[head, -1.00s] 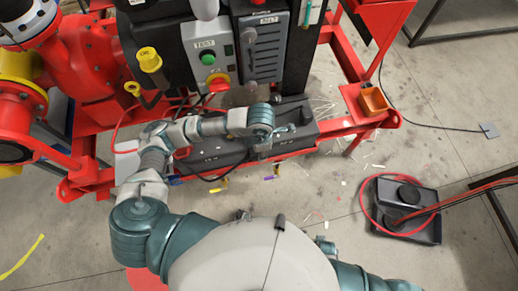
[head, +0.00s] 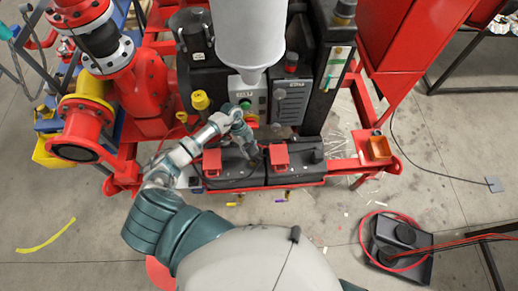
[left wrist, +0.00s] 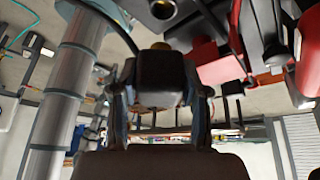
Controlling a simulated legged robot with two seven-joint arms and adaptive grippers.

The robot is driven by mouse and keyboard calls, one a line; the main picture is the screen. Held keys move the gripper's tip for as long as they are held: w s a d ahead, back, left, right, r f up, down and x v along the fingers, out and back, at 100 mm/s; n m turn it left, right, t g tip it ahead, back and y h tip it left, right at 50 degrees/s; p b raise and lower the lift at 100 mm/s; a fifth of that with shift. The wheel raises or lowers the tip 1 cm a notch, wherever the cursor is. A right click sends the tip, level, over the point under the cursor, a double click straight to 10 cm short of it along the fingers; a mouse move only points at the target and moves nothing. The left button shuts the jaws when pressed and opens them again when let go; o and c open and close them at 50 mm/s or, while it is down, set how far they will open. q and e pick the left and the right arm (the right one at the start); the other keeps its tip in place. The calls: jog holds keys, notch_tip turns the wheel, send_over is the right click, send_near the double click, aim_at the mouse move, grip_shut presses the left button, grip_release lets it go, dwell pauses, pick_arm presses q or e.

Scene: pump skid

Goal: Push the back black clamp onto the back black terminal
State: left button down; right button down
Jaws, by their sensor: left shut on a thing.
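My left gripper (head: 255,158) reaches in from the left above the two black batteries. It also shows in the left wrist view (left wrist: 165,110), with its fingers shut on a dark block, which looks like the black clamp (left wrist: 163,75). In the head view the clamp is too small and covered to make out. The left battery (head: 235,178) and the right battery (head: 300,172) sit side by side on the red skid frame. I cannot make out the back black terminal, or whether the clamp touches it. My right gripper is not in view.
Red covers (head: 212,162) (head: 279,156) stand at the batteries. A control box (head: 246,97) and a grey vertical cylinder (head: 248,35) stand just behind. The floor in front holds small litter.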

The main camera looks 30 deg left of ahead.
pick_arm(q)
jog(key=shift+b+x, duration=1)
jog(key=shift+x, duration=0.05)
notch_tip(320, 180, down, 3)
jog(key=b, duration=0.3)
jog(key=shift+w+a+f, duration=0.1)
jog(key=shift+a+f, duration=0.1)
jog(key=shift+f, duration=0.05)
jog(key=shift+a, duration=0.15)
jog(key=shift+d+r+p, duration=0.15)
jog(key=shift+d+p, duration=0.15)
jog(key=shift+p, duration=0.05)
jog(key=shift+a, duration=0.2)
jog(key=shift+f+b, duration=0.85)
jog(key=shift+f, duration=0.95)
